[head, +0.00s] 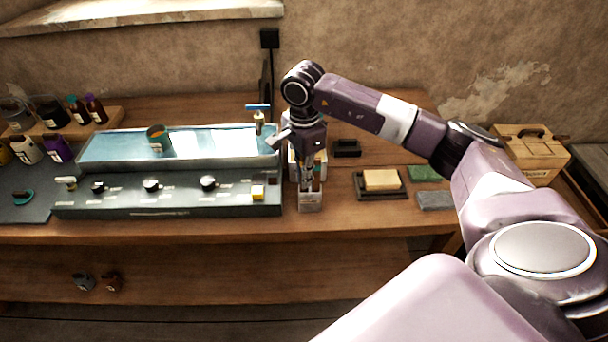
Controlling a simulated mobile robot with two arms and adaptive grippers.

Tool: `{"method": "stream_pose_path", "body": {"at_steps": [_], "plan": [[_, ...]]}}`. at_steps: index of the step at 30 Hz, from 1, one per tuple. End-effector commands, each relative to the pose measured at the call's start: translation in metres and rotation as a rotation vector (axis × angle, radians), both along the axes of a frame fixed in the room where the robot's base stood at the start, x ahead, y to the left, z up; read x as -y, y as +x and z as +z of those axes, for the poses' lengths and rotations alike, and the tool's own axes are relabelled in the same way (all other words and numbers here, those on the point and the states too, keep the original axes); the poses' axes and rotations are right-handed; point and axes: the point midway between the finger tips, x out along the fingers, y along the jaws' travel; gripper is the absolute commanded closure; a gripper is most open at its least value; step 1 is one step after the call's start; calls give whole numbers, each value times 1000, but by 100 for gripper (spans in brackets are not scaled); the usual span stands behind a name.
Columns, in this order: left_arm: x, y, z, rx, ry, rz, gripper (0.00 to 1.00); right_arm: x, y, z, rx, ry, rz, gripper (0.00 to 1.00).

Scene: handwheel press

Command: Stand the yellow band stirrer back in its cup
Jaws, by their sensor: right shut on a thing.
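My right gripper (309,168) reaches down from above at the middle of the bench, pointing at a small pale cup (310,201) by the right end of the control panel. It is shut on a thin thing, taken to be the stirrer, mostly hidden by the fingers. Its yellow band cannot be made out. The fingertips are just over the cup's mouth; whether the stirrer's lower end is inside the cup cannot be told. My left gripper is not in view.
A water-filled tray (110,147) with a blue-handled tap (258,112) stands left, behind a dark panel (130,200) with knobs. Right of the cup are a yellow block on a dark tray (381,193), green and grey pads, and a wooden box (528,160).

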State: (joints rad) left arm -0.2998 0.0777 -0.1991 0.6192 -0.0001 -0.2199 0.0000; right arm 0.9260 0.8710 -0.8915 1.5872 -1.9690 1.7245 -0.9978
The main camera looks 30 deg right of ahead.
Motion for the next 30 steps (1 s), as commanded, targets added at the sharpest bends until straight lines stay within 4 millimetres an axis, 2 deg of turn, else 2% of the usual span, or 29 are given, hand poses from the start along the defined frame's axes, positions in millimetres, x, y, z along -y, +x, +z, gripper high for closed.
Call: {"method": "stream_pose_path", "body": {"at_steps": [11, 12, 17, 26, 30], "plan": [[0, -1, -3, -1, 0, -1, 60, 0, 0, -4, 0, 0, 0, 100], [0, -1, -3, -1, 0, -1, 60, 0, 0, -4, 0, 0, 0, 91], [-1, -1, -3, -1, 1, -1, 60, 0, 0, -4, 0, 0, 0, 73], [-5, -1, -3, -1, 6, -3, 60, 0, 0, -3, 0, 0, 0, 72], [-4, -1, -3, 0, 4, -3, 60, 0, 1, 10, 3, 0, 0, 72]]}}
